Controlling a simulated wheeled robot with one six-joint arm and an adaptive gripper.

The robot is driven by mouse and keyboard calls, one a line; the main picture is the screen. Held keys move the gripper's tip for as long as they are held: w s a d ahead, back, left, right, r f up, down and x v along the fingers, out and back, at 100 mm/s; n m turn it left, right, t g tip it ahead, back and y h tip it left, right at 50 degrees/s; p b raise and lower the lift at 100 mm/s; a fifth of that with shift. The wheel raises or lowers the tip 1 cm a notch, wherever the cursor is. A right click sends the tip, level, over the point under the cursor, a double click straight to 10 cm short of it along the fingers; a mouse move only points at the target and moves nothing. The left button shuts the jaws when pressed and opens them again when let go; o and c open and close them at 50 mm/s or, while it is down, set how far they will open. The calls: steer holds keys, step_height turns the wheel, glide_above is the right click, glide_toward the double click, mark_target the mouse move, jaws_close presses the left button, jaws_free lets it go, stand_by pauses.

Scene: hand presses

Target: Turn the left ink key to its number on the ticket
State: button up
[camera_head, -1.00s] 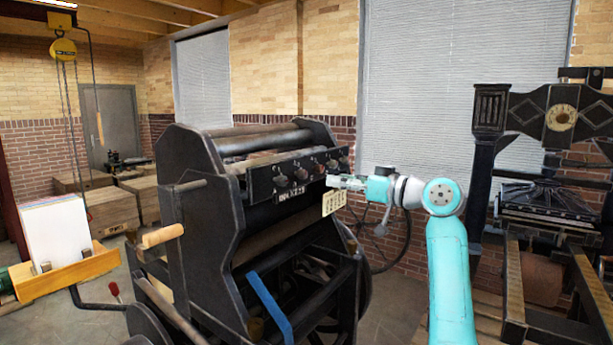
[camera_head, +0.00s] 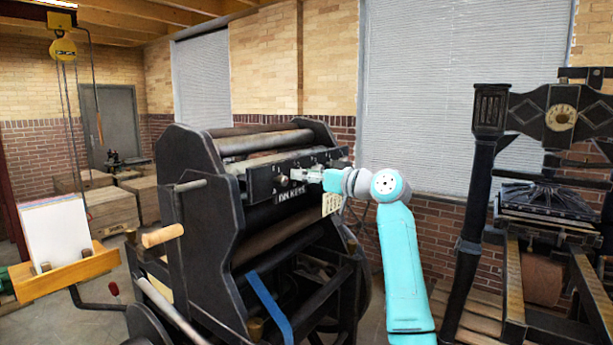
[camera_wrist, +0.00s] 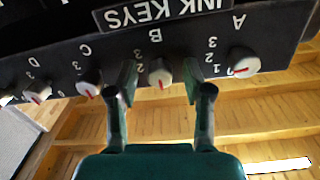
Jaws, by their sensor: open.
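The ink key panel (camera_head: 262,185) runs along the press. The leftmost key A (camera_head: 282,181) shows left of my gripper (camera_head: 300,175). Keys C (camera_wrist: 89,83) and D (camera_wrist: 38,92) lie further left there. The ticket (camera_head: 331,204) hangs below the panel, partly behind my arm; its writing is too small to read.
The press's dark side frame (camera_head: 205,215) stands left of the panel, with a wooden handle (camera_head: 163,235) sticking out. A blue bar (camera_head: 270,308) slants below. Another press (camera_head: 545,200) stands at right. Open space lies in front of the key panel.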

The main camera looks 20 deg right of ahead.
jaws_close()
steer(key=shift+m, duration=0.3)
steer(key=shift+d+m+g, duration=0.1)
steer(key=shift+m+g, duration=0.2)
steer(key=shift+m, duration=7)
steer(key=shift+f, duration=0.1)
